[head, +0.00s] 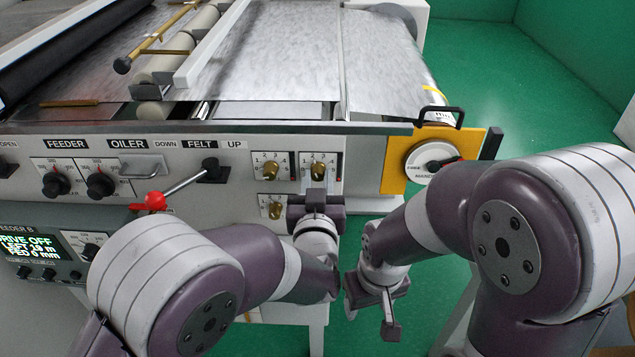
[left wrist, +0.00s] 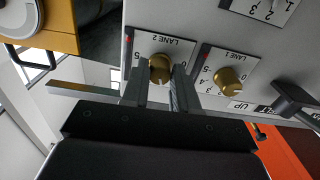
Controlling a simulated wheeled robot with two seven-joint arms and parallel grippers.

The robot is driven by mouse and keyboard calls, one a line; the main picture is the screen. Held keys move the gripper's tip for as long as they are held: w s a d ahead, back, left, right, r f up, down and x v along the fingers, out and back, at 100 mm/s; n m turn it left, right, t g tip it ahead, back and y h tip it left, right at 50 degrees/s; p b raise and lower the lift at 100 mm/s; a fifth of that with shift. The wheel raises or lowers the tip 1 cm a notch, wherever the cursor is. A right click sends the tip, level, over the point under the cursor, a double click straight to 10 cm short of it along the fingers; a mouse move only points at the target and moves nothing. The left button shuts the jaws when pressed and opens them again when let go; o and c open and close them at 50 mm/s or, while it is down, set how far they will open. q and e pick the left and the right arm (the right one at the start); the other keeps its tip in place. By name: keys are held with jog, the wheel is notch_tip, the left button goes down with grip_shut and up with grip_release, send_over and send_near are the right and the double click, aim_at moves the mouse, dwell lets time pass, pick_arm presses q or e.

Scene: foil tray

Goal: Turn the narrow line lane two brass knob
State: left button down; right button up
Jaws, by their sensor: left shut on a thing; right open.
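The lane two brass knob (head: 318,170) is on the right white dial plate of the machine's front panel. In the left wrist view, this brass knob (left wrist: 160,68) sits between my fingers on the plate marked LANE 2, which appears upside down. My left gripper (left wrist: 160,88) is shut on it; in the head view, the gripper (head: 316,196) is just below the dial, its fingertips hard to make out. The knob's exact pointer setting cannot be read. My right gripper (head: 376,308) is open and empty, low in front of the machine.
The lane one brass knob (left wrist: 229,81) is beside it, also in the head view (head: 271,168). Another brass knob (head: 275,207) is lower. A red-tipped lever (head: 155,201) projects at the left. A yellow plate with a white handwheel (head: 432,158) is at the right.

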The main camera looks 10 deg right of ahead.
pick_arm(q)
jog(key=shift+f+n+b, duration=0.2)
jog(key=shift+n+b, duration=0.65)
jog(key=shift+n, duration=0.05)
jog(key=n+b, duration=1)
jog(key=shift+n+b, duration=0.3)
jog(key=shift+b, duration=0.1)
jog(key=shift+r+n+b, duration=0.2)
jog(key=shift+n+b, duration=1.35)
jog(key=shift+n, duration=0.15)
jog(key=shift+d, duration=0.1)
jog(key=c, duration=0.9)
grip_release()
jog(key=shift+o, duration=0.2)
